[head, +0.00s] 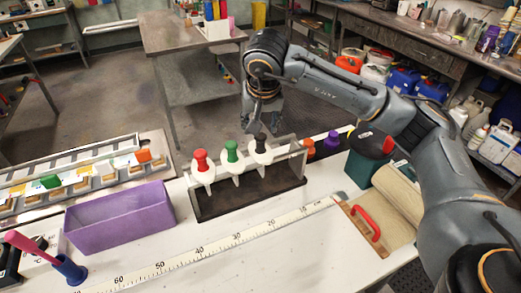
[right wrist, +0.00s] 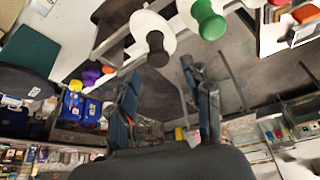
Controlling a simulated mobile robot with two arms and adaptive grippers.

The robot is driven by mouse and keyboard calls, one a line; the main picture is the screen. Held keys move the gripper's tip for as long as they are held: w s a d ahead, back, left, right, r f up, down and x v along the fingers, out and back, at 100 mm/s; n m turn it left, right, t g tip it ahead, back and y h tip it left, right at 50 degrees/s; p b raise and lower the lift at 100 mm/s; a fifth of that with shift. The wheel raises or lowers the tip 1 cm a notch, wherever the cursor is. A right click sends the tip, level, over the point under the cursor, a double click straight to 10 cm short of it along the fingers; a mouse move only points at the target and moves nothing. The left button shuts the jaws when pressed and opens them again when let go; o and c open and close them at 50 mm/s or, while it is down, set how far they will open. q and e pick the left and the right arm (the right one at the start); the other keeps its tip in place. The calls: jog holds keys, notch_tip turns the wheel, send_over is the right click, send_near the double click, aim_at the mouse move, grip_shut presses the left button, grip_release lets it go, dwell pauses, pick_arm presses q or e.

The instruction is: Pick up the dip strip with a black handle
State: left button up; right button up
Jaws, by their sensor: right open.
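The dip strip with a black handle (head: 261,143) hangs at the right of a rack (head: 250,200), beside dip strips with a green handle (head: 232,150) and a red handle (head: 201,160). In the right wrist view the black handle (right wrist: 157,48) stands on a white disc, next to the green handle (right wrist: 208,20). My right gripper (head: 262,129) is open and empty, pointing down close to the black handle, just above and behind it. Its two fingers (right wrist: 160,75) are spread apart and do not hold the handle. My left gripper is out of view.
A purple bin (head: 120,220) stands left of the rack, and a long ruler (head: 200,250) lies in front. Orange (head: 309,148) and purple (head: 332,139) handles, a green box (head: 366,170) and a red-handled tool (head: 368,224) are at the right. A tray (head: 75,190) is far left.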

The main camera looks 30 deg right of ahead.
aim_at(260, 135)
jog(key=shift+w+d+f, duration=0.1)
jog(key=shift+w+f, duration=0.15)
jog(key=shift+f, duration=0.4)
jog(key=shift+w+d+f+p, duration=0.1)
jog(key=shift+f+p, duration=0.15)
jog(key=shift+p, duration=0.15)
jog(key=p+x, duration=0.2)
jog(key=x, duration=0.1)
jog(key=shift+w+d+f, duration=0.15)
jog(key=shift+d+f, duration=0.05)
jog(key=shift+w+d+f, duration=0.1)
jog(key=shift+w+f, duration=0.1)
jog(key=shift+f, duration=0.3)
grip_shut()
